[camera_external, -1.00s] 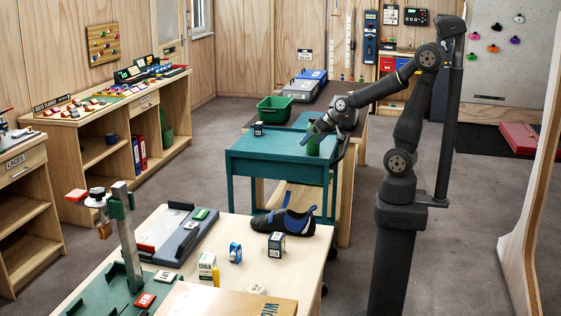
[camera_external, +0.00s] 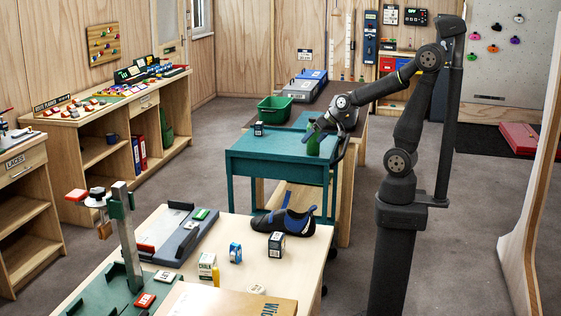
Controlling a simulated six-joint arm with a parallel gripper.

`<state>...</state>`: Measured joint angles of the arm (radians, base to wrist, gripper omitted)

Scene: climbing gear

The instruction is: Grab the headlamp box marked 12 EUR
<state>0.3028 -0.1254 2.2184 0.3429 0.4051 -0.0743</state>
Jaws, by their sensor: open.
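My gripper (camera_external: 322,137) is open at the right end of the teal table (camera_external: 268,160), right by a green bottle-like object (camera_external: 313,146); I cannot tell whether they touch. No 12 EUR mark is legible. Small boxes in view are a dark one with a pale face (camera_external: 258,129) at the teal table's far left, a dark one with a white label (camera_external: 276,244) on the front wooden table, and a blue and white one (camera_external: 235,252) beside it. I cannot tell which is the headlamp box. My gripper is apart from all three.
A blue and black climbing shoe (camera_external: 284,221), a chalk box (camera_external: 207,266) and a yellow item (camera_external: 216,276) stand on the front table. A green bin (camera_external: 274,109) and grey cases (camera_external: 303,90) lie behind the teal table. The teal table's middle is clear.

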